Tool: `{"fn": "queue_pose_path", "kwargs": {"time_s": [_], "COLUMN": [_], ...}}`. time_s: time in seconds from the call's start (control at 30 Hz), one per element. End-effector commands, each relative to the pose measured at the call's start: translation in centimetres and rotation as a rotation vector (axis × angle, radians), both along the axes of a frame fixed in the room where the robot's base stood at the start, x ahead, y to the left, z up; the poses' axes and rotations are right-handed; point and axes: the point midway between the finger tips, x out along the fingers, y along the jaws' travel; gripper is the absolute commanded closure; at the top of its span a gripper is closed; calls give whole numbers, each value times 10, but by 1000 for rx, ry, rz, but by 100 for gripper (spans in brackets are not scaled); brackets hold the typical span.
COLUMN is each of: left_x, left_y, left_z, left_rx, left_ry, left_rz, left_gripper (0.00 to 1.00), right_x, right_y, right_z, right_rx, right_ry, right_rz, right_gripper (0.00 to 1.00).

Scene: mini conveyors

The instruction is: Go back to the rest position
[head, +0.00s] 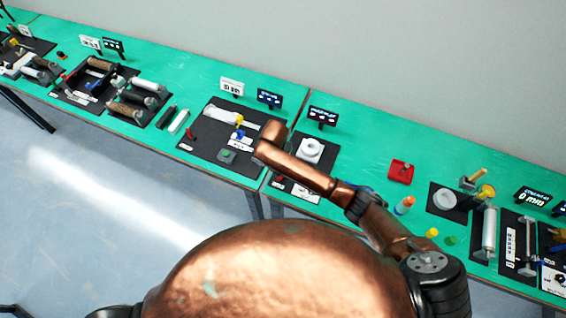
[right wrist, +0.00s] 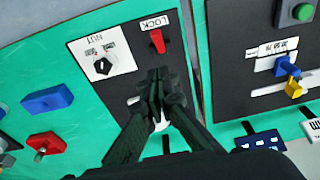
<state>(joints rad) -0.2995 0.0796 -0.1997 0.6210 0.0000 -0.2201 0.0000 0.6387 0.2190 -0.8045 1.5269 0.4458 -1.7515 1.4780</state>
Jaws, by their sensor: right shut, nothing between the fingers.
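My right arm crosses the head view from the lower right, over the green table (head: 350,140). Its gripper is hidden there behind the forearm. In the right wrist view my right gripper (right wrist: 158,82) is shut with nothing between its fingers. It is over a black panel (right wrist: 88,43) with a red switch marked LOCK (right wrist: 157,41) and a black dial marked NUT (right wrist: 103,64). The fingers cover part of this panel and of a white round part, which shows in the head view (head: 311,148). Whether they touch the panel I cannot tell. My left gripper is in neither view.
A neighbouring black panel carries a green button (right wrist: 303,12), a blue lever (right wrist: 286,67) and a yellow one (right wrist: 294,88). A blue block (right wrist: 47,100) and a red piece (right wrist: 46,143) lie beside the gripper. Small conveyors (head: 130,107) stand left; a grey roller (head: 489,232) stands right.

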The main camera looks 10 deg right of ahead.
Motion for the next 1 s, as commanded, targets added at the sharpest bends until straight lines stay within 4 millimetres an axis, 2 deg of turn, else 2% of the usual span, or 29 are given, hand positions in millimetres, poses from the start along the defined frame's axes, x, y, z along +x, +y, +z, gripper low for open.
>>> {"fn": "queue_pose_path", "kwargs": {"time_s": [0.2, 0.77, 0.87, 1.0], "left_x": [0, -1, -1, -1], "left_y": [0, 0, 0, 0], "left_z": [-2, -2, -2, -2], "left_rx": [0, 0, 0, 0], "left_ry": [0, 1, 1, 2], "left_rz": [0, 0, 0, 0], "left_gripper": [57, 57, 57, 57], "right_x": [-7, -7, -14, -42], "right_y": [4, 4, 4, 1], "right_z": [12, 12, 7, -9], "right_rx": [0, 1, 16, 86], "right_ry": [0, 0, 8, 19], "right_rz": [0, 1, 21, 104], "right_gripper": [100, 100, 100, 100]}}
